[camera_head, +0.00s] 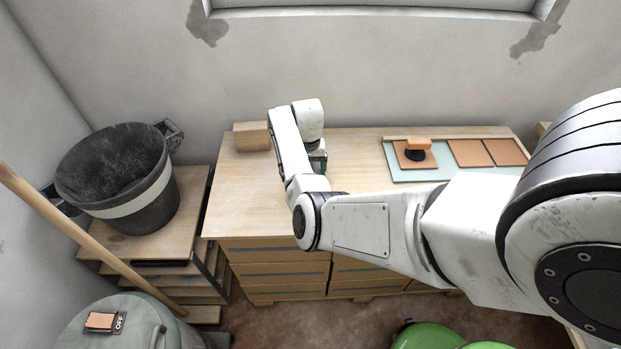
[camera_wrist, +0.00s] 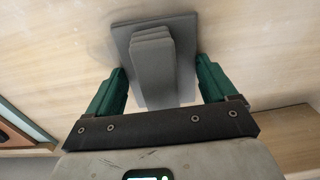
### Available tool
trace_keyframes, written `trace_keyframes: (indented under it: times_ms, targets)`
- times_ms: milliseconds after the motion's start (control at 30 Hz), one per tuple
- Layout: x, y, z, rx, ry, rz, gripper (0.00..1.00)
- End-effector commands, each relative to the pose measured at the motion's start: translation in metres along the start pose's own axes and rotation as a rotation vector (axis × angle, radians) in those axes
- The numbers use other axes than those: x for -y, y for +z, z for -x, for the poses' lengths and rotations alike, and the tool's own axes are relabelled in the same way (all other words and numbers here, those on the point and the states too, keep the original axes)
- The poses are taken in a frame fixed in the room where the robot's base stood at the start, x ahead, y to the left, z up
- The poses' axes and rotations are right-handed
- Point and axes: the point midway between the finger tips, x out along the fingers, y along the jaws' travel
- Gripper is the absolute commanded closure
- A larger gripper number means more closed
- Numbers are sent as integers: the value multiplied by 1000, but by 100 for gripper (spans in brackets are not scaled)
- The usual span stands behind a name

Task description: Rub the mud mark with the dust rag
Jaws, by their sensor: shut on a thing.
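The dust rag (camera_wrist: 152,62) is a grey folded cloth with a flat square base and a raised ridge, seen in the wrist view. My gripper (camera_wrist: 160,76) has its green fingers on both sides of the ridge and is shut on it. The rag is at the pale wooden worktop; I cannot tell whether it touches. In the head view my gripper (camera_head: 318,162) is over the left part of the worktop (camera_head: 240,190), and my arm hides the rag. I see no mud mark in either view; the rag or my arm may cover it.
A wooden block (camera_head: 252,136) stands at the worktop's back left. A black bucket (camera_head: 150,208) stands on the left stack, with a wooden pole (camera_head: 80,243) leaning in front.

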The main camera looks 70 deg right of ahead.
Motion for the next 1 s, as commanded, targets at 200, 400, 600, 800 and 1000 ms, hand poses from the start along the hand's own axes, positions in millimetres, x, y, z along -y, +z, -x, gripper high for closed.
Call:
trace_keyframes:
  times_ms: [200, 400, 600, 800, 1000]
  targets:
    - [-10, 3, -5, 7, 4, -2, 49]
    - [-10, 3, -4, 9, 5, -3, 49]
    - [-10, 3, 10, 8, 5, -3, 49]
    - [-9, 2, 11, 6, 3, -2, 49]
    - [-4, 1, 11, 3, 2, 0, 49]
